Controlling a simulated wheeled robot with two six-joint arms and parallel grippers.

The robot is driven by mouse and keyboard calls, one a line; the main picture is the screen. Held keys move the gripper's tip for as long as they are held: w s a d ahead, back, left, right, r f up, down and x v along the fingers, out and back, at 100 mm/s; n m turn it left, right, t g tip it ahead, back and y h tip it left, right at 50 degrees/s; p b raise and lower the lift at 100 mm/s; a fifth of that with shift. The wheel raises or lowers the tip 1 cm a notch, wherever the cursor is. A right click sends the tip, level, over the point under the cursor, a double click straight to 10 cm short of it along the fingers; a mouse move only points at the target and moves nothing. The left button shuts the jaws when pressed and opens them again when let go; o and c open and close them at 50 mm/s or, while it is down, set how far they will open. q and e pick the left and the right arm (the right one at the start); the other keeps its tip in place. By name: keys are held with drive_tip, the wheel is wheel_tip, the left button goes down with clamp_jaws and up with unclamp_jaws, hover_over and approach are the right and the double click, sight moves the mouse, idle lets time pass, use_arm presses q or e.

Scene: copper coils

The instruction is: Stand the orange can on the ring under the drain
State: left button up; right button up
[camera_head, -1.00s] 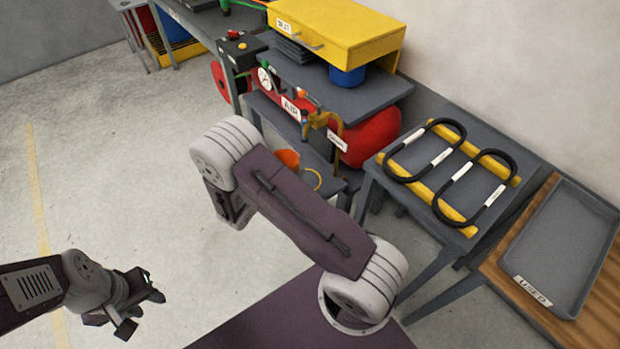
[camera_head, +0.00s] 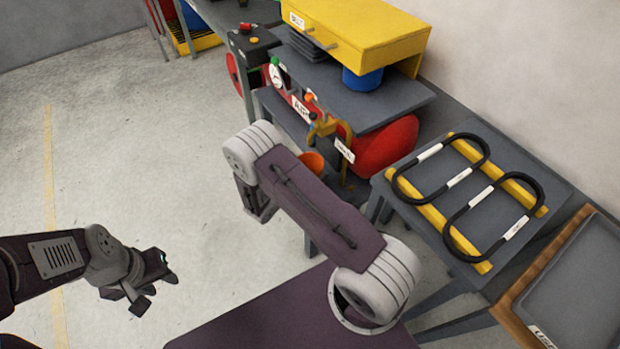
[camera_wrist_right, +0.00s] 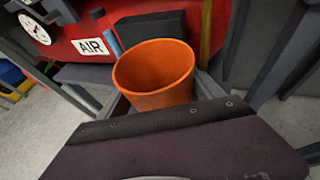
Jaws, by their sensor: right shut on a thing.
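The orange can (camera_head: 312,162) shows in the head view just beyond my right arm, below and slightly left of the brass drain pipe (camera_head: 322,128) with its white tag. In the right wrist view the can (camera_wrist_right: 158,100) stands upright with its open mouth up, and it looks empty. My right gripper (camera_wrist_right: 160,104) is shut on the can, its fingers at either side of it; the arm hides this gripper in the head view. I cannot make out the ring, which seems hidden behind my right arm. My left gripper (camera_head: 152,288) is open and empty, over bare floor.
A red air tank (camera_head: 385,147) sits under a grey shelf (camera_head: 365,100) with a yellow cabinet (camera_head: 365,30). Floor on the left is clear.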

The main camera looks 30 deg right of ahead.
wheel_tip(320, 180, down, 3)
drive_tip(key=shift+f, duration=0.1)
drive_tip(key=shift+f+b, duration=0.1)
drive_tip(key=shift+b, duration=0.25)
drive_tip(key=o, duration=1.5)
